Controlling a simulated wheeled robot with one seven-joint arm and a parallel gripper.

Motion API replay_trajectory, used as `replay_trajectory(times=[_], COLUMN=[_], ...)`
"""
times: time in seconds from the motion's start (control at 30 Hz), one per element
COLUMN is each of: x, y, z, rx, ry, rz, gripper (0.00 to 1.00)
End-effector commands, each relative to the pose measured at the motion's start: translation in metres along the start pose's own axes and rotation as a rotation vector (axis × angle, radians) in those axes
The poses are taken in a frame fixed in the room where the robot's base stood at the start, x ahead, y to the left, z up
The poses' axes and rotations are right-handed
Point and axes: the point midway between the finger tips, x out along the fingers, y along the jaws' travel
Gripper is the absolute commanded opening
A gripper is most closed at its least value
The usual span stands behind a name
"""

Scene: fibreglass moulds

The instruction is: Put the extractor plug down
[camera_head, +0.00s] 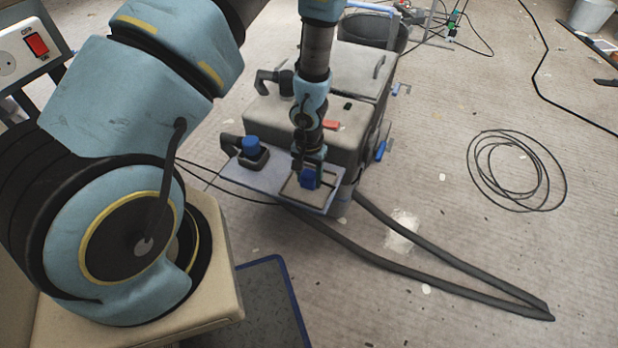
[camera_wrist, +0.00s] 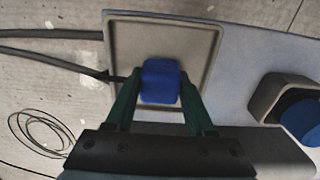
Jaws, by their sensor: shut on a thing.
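The extractor plug (camera_head: 309,178) is a blue block; it also shows in the wrist view (camera_wrist: 160,80). My gripper (camera_head: 308,166) is shut on it, with one finger on each side in the wrist view (camera_wrist: 159,92). The plug is over a shallow square grey-beige tray (camera_head: 291,192), whose rim shows in the wrist view (camera_wrist: 214,45). I cannot tell whether the plug touches the tray floor. A dark cable (camera_wrist: 60,63) runs from the left towards the plug. The tray is on the pale shelf (camera_head: 232,176) at the front of the grey extractor (camera_head: 340,105).
A second blue piece (camera_head: 250,143) sits in a holder on the shelf's left. Dark hose (camera_head: 440,265) lies on the floor to the right, with a coiled black cable (camera_head: 515,170) beyond. A socket box with a red switch (camera_head: 37,44) stands at upper left.

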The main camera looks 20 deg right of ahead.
Motion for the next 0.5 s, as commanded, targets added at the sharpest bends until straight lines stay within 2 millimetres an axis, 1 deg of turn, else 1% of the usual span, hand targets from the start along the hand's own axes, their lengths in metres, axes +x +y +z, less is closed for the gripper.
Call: replay_trajectory(times=[0.07,0.1,0.33,0.37,0.5], x=[0.0015,0.0014,0.0010,0.0010,0.0010], y=[0.0000,0.0000,0.0000,0.0000,-0.0001], z=[0.0001,0.0001,0.0001,0.0001,0.0001], rx=[0.000,0.001,0.000,0.000,0.000], ry=[0.000,0.000,0.000,0.000,0.000], rz=[0.000,0.000,0.000,0.000,0.000], gripper=[0.00,0.56,0.82,0.84,0.84])
